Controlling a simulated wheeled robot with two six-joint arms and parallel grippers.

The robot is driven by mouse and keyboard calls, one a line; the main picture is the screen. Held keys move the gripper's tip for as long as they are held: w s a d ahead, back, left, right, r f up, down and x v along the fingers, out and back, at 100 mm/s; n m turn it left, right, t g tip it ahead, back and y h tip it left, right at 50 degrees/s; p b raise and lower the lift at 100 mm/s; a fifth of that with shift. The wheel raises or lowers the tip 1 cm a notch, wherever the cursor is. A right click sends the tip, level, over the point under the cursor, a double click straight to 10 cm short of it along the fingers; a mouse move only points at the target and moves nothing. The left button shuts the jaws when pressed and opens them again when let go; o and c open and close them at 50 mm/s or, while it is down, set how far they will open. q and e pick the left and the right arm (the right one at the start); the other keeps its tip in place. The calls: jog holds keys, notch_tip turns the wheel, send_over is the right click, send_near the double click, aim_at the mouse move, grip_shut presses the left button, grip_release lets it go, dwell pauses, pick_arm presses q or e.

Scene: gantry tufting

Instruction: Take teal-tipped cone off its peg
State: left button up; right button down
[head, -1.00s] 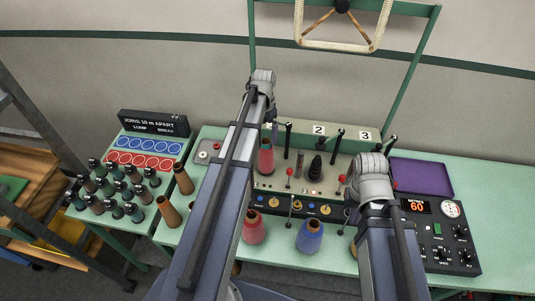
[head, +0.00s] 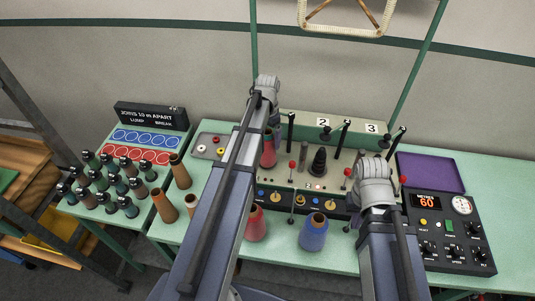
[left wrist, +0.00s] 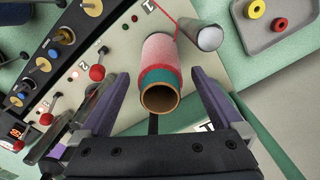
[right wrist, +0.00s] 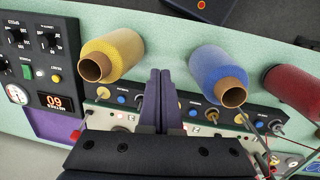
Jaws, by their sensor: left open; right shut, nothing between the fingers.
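The teal-tipped cone (left wrist: 160,75) is pink-red with a teal band and a brown tube end facing the left wrist camera. In the head view the red cone (head: 268,153) stands at the left of the machine panel, partly covered by my left arm. My left gripper (left wrist: 160,73) is open, with one finger on each side of the cone in the picture. I cannot tell whether the fingers touch it. The peg is hidden inside the cone. My right gripper (right wrist: 161,73) is shut and empty, between a yellow cone (right wrist: 112,54) and a blue cone (right wrist: 216,73).
A white-ended rod (left wrist: 208,38) stands close to the cone, with red yarn nearby. Levers with red knobs (left wrist: 97,72) stand at the left in that view. Brown tubes (head: 166,206) and several dark bobbins (head: 105,187) are at the left. A control box (head: 445,228) is at the right.

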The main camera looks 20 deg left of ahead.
pick_arm(q)
jog(key=shift+f, duration=0.45)
jog(key=shift+r, duration=0.1)
jog(key=shift+c, duration=0.2)
grip_shut()
